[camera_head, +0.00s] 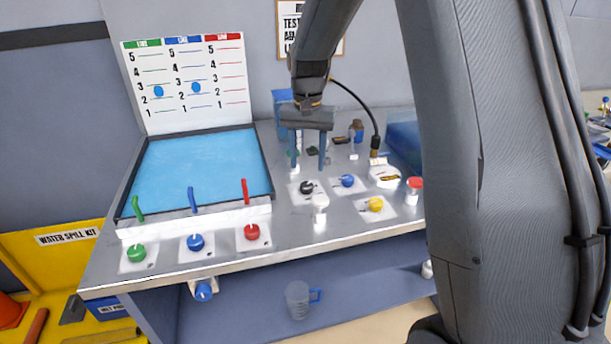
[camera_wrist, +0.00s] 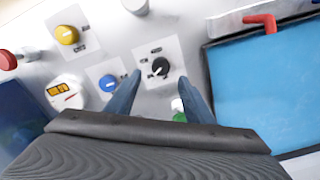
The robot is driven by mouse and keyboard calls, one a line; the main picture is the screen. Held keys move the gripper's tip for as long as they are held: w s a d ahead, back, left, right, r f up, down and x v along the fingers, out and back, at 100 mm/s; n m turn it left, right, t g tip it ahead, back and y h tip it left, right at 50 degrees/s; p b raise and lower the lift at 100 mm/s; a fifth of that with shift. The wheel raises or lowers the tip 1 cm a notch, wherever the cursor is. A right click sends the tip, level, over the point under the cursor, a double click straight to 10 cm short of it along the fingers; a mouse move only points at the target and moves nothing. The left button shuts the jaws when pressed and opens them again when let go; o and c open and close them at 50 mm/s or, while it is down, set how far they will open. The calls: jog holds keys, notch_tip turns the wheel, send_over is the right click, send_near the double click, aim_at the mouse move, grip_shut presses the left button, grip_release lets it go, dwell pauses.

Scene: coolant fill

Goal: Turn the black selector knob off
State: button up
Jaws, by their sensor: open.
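The black selector knob (camera_head: 307,187) sits on a white plate on the metal bench, between the red knob and a small blue knob. In the wrist view the black knob (camera_wrist: 160,67) shows ahead of the fingertips, with a pale pointer line on its face and small dark labels around it. My gripper (camera_head: 308,165) hangs above the bench, a little behind the black knob in the head view. In the wrist view my gripper (camera_wrist: 160,85) has its two blue-grey fingers apart, one on each side below the knob, with nothing between them. I cannot tell the fingers' height above the plate.
A blue knob (camera_head: 347,181), a yellow knob (camera_head: 376,204) and a red button (camera_head: 415,184) stand close by on the right. A white spout-like part (camera_head: 320,215) stands just in front of the knob. A blue tank (camera_head: 200,165) lies to the left.

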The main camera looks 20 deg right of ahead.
aim_at(307, 184)
notch_tip(307, 184, down, 7)
jog(key=shift+p, duration=0.75)
jog(key=shift+a, duration=0.1)
jog(key=shift+c, duration=0.2)
jog(key=c, duration=1)
